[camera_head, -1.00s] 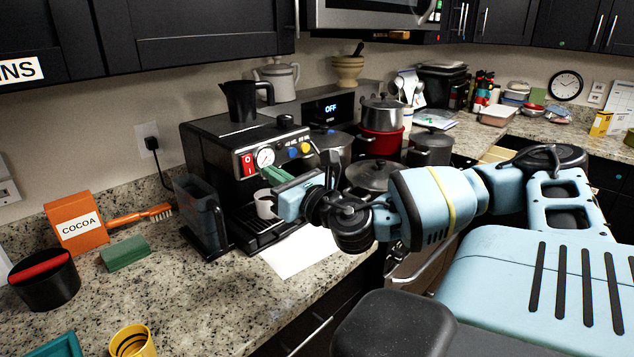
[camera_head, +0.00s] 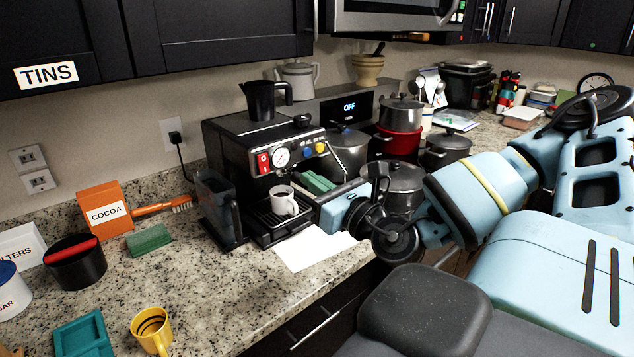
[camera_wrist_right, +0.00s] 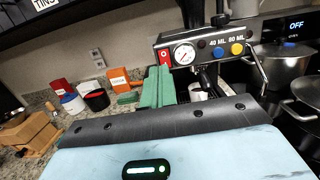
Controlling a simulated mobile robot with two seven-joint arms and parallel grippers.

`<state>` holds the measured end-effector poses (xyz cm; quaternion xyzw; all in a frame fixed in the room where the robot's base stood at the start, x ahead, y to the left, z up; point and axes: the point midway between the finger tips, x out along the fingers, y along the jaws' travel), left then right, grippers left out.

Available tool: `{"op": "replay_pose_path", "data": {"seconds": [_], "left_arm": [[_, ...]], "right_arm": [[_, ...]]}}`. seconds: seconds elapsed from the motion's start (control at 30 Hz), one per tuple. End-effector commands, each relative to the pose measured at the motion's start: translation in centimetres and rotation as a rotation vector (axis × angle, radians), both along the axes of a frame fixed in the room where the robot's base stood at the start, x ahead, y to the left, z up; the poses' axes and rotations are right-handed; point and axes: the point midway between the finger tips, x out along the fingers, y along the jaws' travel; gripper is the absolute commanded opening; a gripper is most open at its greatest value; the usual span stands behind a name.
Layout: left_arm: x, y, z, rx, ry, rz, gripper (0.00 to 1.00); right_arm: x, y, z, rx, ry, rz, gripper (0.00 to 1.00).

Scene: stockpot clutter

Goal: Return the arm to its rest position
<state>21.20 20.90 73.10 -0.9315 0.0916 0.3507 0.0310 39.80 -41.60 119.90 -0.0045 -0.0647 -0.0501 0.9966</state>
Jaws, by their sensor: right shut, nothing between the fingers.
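My right arm comes in from the right in the head view. Its gripper (camera_head: 316,182) has green fingers pressed together, with nothing between them. It is in front of the black coffee machine (camera_head: 236,146), to the right of the white cup. In the wrist view the shut fingers (camera_wrist_right: 157,86) point toward the machine's front and stand apart from what I can see of it. The white cup (camera_head: 283,200) with dark liquid stands upright on the machine's drip tray, and it is partly hidden behind the fingers in the wrist view. My left gripper is not in view.
A white sheet (camera_head: 305,250) lies on the counter below the gripper. Pots, including a red one (camera_head: 399,142), stand behind the arm. A yellow mug (camera_head: 151,331), green sponge (camera_head: 149,240) and cocoa box (camera_head: 104,212) stand left. The counter between mug and sheet is clear.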

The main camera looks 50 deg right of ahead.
Motion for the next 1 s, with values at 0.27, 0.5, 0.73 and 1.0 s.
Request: {"op": "replay_pose_path", "data": {"seconds": [0.27, 0.5, 0.73, 1.0], "left_arm": [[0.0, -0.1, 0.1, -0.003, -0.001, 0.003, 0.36], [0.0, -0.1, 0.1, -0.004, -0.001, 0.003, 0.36], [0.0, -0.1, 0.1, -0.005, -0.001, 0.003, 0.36], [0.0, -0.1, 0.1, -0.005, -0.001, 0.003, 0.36]], "right_arm": [[-0.3, 0.0, 0.0, 0.0, 0.001, -0.001, 0.0], [-0.3, 0.0, 0.0, 0.0, 0.001, -0.001, 0.0], [-0.3, 0.0, -0.1, 0.008, 0.002, -0.002, 0.0], [-0.6, 0.6, -5.2, 0.325, 0.049, -0.06, 0.0]]}}
